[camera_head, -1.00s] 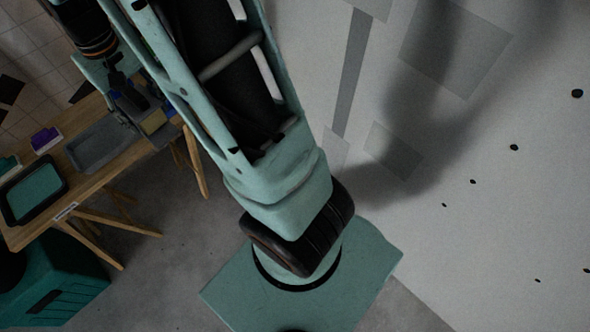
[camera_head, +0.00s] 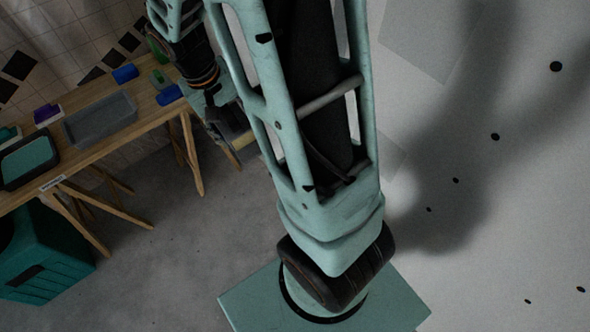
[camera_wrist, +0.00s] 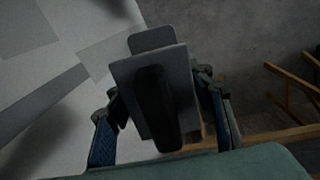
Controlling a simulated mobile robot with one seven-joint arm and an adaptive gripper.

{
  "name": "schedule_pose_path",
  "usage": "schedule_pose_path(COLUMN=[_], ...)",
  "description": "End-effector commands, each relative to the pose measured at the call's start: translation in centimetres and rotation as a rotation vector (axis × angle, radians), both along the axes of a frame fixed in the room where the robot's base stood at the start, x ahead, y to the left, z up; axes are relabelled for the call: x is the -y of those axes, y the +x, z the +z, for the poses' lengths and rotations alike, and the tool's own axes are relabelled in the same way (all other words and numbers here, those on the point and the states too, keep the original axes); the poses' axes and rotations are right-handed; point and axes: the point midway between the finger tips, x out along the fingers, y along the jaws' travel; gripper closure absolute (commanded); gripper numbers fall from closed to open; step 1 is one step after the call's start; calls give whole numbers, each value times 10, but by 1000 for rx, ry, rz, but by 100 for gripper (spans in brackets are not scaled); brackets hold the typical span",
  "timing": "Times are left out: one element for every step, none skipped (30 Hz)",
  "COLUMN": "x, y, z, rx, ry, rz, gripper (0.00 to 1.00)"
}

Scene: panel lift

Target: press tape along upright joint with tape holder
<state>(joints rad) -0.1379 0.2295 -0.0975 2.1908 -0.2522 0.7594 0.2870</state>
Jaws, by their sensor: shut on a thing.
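My gripper (camera_wrist: 162,112) is shut on the tape holder (camera_wrist: 180,68), a flat grey plate with a black handle (camera_wrist: 158,110). Its blue-padded fingers stand on both sides of the handle in the wrist view. The holder is apart from the wall as far as I can see. The pale panel wall (camera_head: 520,200) fills the right of the head view and also shows at the left of the wrist view (camera_wrist: 90,105). A darker grey strip, likely the joint tape, runs diagonally across it (camera_wrist: 42,105). In the head view my arm hides the strip.
A wooden table (camera_head: 150,115) at the left holds a grey tray (camera_head: 100,120), a dark-rimmed green tray (camera_head: 28,160) and several small blue and purple items. A teal bin (camera_head: 45,255) stands below.

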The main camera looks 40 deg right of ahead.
Motion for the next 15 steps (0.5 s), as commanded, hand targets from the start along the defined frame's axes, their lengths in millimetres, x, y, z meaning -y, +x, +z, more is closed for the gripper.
schedule_pose_path(x=[6, 10, 17, 21, 26, 33, 38, 43, 49, 54, 59, 66, 71, 75, 81], y=[-10, -15, -21, -26, -30, -36, -40, -43, -48, -51, -54, -58, -60, -62, -64], z=[-30, -39, -50, -58, -66, -76, -83, -90, -100, -106, -112, -120, -126, -132, -139], rx=[-3, -6, -9, -13, -15, -20, -24, -28, -36, -41, -47, -55, -62, -66, -75], ry=[-41, -69, -106, -135, -164, -205, -237, -269, -313, -347, -382, -429, -464, -499, -547], rz=[-5, -15, -26, -35, -44, -56, -65, -75, -88, -97, -106, -116, -124, -131, -140], gripper=[71, 71, 71, 71, 71, 71, 71, 71, 71, 71, 71, 71, 71, 71, 71])
